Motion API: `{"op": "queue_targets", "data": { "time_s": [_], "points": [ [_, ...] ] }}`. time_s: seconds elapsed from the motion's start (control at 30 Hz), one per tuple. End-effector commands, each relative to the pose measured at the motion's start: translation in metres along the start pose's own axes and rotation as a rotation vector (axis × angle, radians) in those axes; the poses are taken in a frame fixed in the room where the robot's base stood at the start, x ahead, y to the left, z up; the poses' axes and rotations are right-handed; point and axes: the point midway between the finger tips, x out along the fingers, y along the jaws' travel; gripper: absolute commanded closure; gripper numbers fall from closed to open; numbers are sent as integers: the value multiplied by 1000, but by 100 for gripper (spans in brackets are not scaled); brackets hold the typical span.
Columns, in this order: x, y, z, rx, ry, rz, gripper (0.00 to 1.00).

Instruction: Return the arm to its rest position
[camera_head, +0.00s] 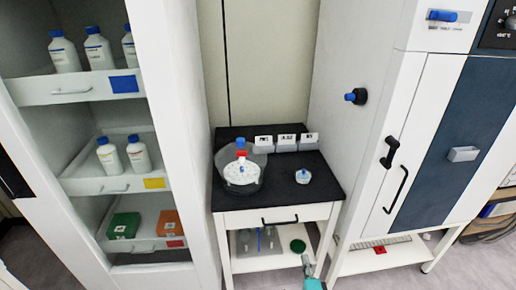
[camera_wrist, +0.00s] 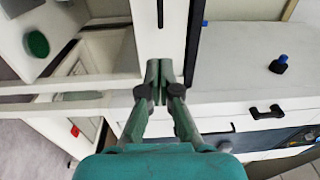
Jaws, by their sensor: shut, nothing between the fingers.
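My gripper (camera_wrist: 159,75) is shut with empty fingertips in the wrist view. Its teal body fills the bottom of that view. In the head view a small part of my gripper (camera_head: 308,262) shows at the bottom edge, in front of the small table's lower right side. The rest of my arm is outside the head view.
A small black-topped table (camera_head: 285,190) bears a clear round vessel (camera_head: 225,178) and a small white item with a blue top (camera_head: 303,176). An open shelf cabinet (camera_head: 172,90) stands left. The freeze dryer (camera_head: 408,130) stands right, with a black door handle (camera_head: 390,152).

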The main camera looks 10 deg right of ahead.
Motion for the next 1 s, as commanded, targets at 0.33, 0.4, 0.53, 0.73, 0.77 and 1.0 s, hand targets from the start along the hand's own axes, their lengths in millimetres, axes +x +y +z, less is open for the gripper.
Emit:
{"op": "queue_targets", "data": {
  "time_s": [0.33,0.4,0.53,0.73,0.77,1.0],
  "points": [
    [-91,13,7,-213,-12,47,100],
    [-120,14,9,-290,-19,61,100],
    [-173,9,12,-429,-34,85,100],
    [-250,-9,15,-642,-65,119,100],
    [-261,-12,16,-674,-70,123,100],
    [-341,-52,17,-928,-118,158,100]
  ]
}}
